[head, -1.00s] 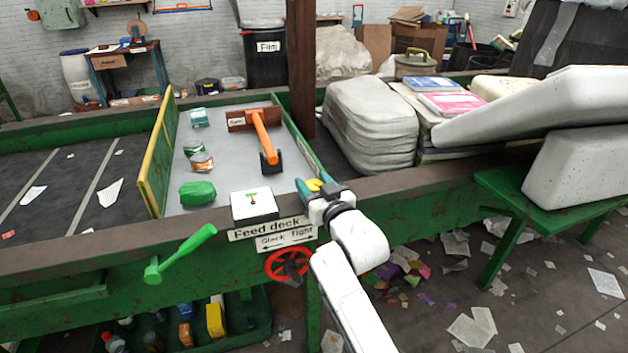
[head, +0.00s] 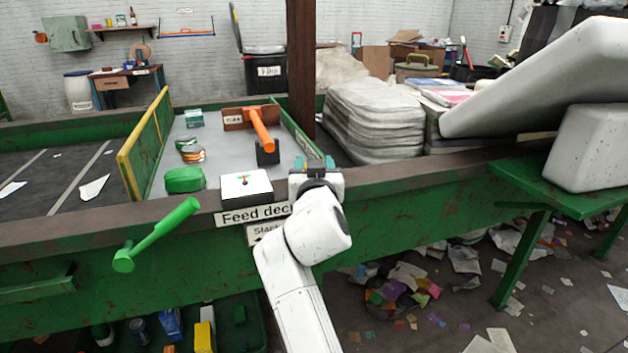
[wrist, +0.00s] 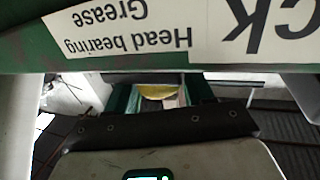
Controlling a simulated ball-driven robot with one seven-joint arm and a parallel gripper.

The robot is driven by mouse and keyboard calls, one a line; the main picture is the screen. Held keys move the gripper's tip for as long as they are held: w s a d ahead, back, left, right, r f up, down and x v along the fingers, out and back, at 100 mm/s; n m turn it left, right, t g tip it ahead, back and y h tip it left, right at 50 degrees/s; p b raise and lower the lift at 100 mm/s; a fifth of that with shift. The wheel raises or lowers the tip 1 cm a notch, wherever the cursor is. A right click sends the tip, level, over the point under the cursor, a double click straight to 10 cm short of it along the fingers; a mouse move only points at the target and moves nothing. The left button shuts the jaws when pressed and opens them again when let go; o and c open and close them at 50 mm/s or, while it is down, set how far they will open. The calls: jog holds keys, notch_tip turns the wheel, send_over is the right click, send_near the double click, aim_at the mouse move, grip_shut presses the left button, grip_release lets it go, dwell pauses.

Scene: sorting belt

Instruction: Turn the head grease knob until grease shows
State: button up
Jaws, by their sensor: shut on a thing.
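My gripper (head: 314,163) is at the belt frame's top edge, just right of the white box with a green and red mark (head: 246,186). Its teal fingers also show in the wrist view, on either side of a rounded yellow thing, which looks like the head grease knob (wrist: 157,91). The gripper is shut on it. A label reading "Head bearing Grease" (wrist: 112,28) hangs upside down at the top of the wrist view. In the head view the knob is hidden by my wrist.
A green lever (head: 158,236) sticks out from the frame front at the left. The feed deck (head: 222,152) holds a green lump (head: 184,180), cans and an orange-handled tool (head: 261,130). A green bench (head: 560,190) stands right. Paper scraps litter the floor.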

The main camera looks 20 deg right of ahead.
jog(key=shift+h, duration=0.3)
jog(key=o, duration=0.9)
jog(key=shift+o, duration=0.2)
jog(key=v, duration=1)
jog(key=shift+s, duration=0.4)
